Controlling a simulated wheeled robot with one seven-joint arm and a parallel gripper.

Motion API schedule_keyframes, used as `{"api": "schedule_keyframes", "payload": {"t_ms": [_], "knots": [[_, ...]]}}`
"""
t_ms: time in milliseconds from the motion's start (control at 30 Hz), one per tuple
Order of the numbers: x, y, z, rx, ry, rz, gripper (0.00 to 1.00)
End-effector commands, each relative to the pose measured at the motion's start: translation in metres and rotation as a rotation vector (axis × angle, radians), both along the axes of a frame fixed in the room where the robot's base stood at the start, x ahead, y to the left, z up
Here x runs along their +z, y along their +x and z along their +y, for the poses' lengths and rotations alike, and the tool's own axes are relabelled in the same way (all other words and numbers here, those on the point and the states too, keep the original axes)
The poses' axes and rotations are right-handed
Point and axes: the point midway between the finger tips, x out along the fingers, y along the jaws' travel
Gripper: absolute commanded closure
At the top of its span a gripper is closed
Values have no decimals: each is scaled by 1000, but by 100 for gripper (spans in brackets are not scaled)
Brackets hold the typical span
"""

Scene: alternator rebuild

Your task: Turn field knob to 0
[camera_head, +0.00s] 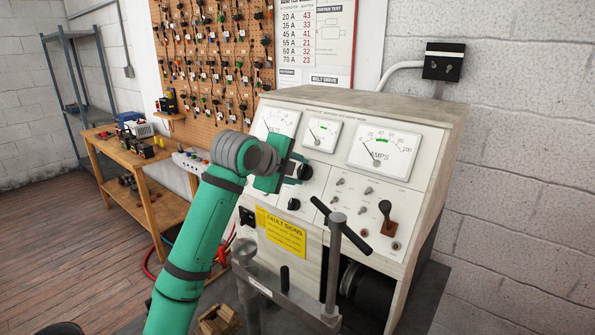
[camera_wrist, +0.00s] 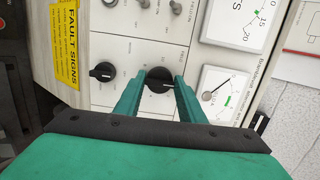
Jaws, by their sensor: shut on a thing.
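A round black knob (camera_wrist: 157,86) sits on the white test bench panel, between my two green fingertips in the wrist view. My gripper (camera_wrist: 159,78) is shut on this knob, one finger on each side. A white pointer mark on the knob points to the right in that view. A second black knob (camera_wrist: 102,72) is on the panel nearby, apart from my fingers.
Gauges line the panel top, including the AMPS meter (camera_head: 383,152). Toggle switches, a black lever (camera_head: 385,209) and a yellow fault sign (camera_head: 281,232) surround the knobs. A metal clamp post with a handle (camera_head: 340,228) stands before the bench. A wooden table (camera_head: 112,146) is at left.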

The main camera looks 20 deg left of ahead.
Motion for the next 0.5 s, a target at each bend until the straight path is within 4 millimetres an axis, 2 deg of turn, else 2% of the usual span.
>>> {"api": "schedule_keyframes", "payload": {"t_ms": [233,267,333,500], "knots": [[-2,0,-1,-3,-1,5,86],[-2,0,-1,-3,-1,5,62],[-2,0,-1,-2,-1,3,45],[-1,0,0,-2,0,2,45]]}}
